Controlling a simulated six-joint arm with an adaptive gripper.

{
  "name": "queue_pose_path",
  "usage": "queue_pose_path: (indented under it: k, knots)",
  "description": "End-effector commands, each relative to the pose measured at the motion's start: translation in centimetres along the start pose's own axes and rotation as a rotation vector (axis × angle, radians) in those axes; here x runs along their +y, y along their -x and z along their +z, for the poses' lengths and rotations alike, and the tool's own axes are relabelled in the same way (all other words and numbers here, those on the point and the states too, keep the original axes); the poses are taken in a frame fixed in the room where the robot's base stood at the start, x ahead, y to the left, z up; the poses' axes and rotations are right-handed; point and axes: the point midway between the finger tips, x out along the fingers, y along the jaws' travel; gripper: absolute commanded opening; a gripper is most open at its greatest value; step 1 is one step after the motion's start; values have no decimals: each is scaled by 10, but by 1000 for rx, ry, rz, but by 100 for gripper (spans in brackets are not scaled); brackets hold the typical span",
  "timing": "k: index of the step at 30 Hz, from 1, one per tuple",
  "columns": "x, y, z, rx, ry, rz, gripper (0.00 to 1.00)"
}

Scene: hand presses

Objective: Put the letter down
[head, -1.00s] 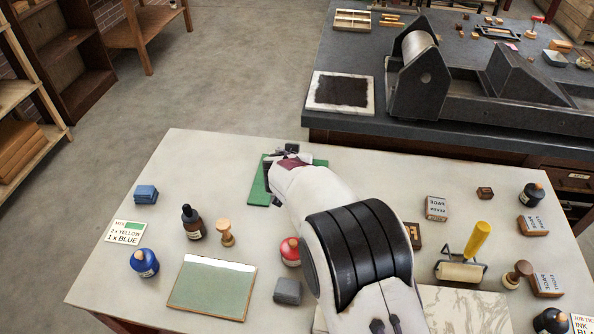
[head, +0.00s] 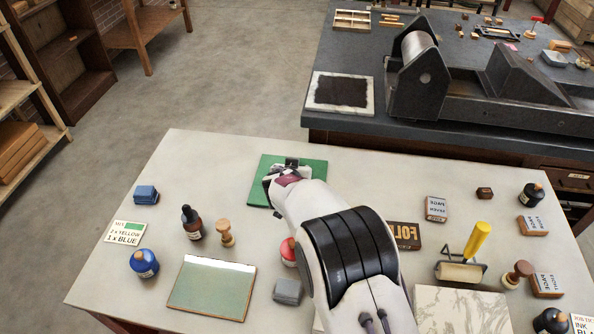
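My gripper (head: 285,176) is over the green mat (head: 309,174) at the far side of the pale table. My white and black arm reaches up to it from the front and hides most of its fingers. A small dark piece (head: 291,163) shows at the gripper's tip; I cannot tell whether it is a finger or a letter. No letter can be made out for certain in or under the gripper. A dark block with raised letters reading "FOL" (head: 405,235) lies right of my arm, partly hidden by it.
A red-topped bottle (head: 288,252) and a grey block (head: 287,291) stand close left of my arm. A glass plate (head: 211,287), dropper bottle (head: 191,222) and wooden stamp (head: 225,233) are further left. A yellow-handled roller (head: 477,240) is at right.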

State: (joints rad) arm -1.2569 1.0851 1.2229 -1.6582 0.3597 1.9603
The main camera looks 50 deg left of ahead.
Motion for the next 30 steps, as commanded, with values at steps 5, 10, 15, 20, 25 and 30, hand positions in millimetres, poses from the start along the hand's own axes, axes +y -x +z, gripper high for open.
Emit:
queue_pose_path:
  k: [5, 10, 15, 20, 25, 30]
  knots:
    - [0, -3, 4, 1, 0, 0, 16]
    - [0, -3, 3, 1, 0, 0, 16]
    - [0, -4, 6, 0, 0, 0, 16]
    - [0, -4, 6, 1, 0, 0, 44]
    - [0, -4, 6, 1, 0, 0, 44]
    - [0, -4, 5, 1, 0, 0, 44]
